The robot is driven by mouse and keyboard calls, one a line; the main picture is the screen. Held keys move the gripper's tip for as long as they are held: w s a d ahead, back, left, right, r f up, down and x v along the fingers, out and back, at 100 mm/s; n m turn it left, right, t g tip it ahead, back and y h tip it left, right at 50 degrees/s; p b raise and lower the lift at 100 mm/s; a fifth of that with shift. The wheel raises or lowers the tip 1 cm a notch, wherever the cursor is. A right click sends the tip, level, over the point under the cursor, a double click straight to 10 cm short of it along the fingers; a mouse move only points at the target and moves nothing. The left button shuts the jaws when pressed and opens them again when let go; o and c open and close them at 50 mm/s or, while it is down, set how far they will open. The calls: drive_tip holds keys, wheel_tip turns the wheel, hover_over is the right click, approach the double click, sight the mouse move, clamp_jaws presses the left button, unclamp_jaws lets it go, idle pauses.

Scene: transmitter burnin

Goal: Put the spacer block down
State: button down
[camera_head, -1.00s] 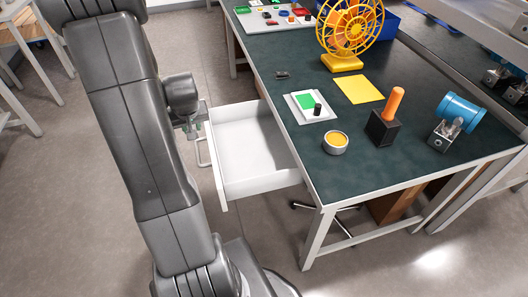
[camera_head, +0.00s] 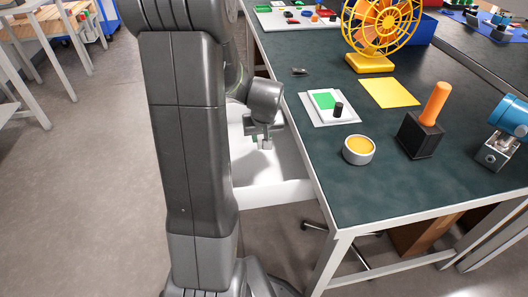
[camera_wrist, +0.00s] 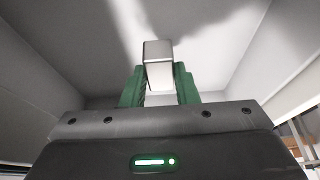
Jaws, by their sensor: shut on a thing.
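My gripper (camera_wrist: 160,88) is shut on a light grey spacer block (camera_wrist: 158,52) in the wrist view. The block stands out beyond the two green fingers. White walls and a pale floor surround it there. In the head view my gripper (camera_head: 264,143) points down within the outline of the open white drawer (camera_head: 270,193). The block is too small to make out clearly there. I cannot tell whether it touches the drawer's floor. My arm hides the left part of the drawer.
The dark green workbench (camera_head: 390,190) is right of the drawer. On it are a round yellow-topped tin (camera_head: 358,150), a white tray with a green square (camera_head: 325,106), a yellow sheet (camera_head: 390,93), an orange-handled tool (camera_head: 428,120) and a yellow fan (camera_head: 382,30).

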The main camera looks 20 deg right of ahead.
drive_tip(key=shift+f+b, duration=0.6)
drive_tip(key=shift+f, duration=1.85)
drive_tip(key=shift+f, duration=0.1)
drive_tip(key=c, duration=1.1)
unclamp_jaws()
drive_tip(key=shift+r, duration=0.25)
drive_tip(key=p+v, duration=0.3)
drive_tip(key=v, duration=0.8)
drive_tip(key=shift+s+a+r, duration=0.1)
drive_tip(key=shift+s+r, duration=0.2)
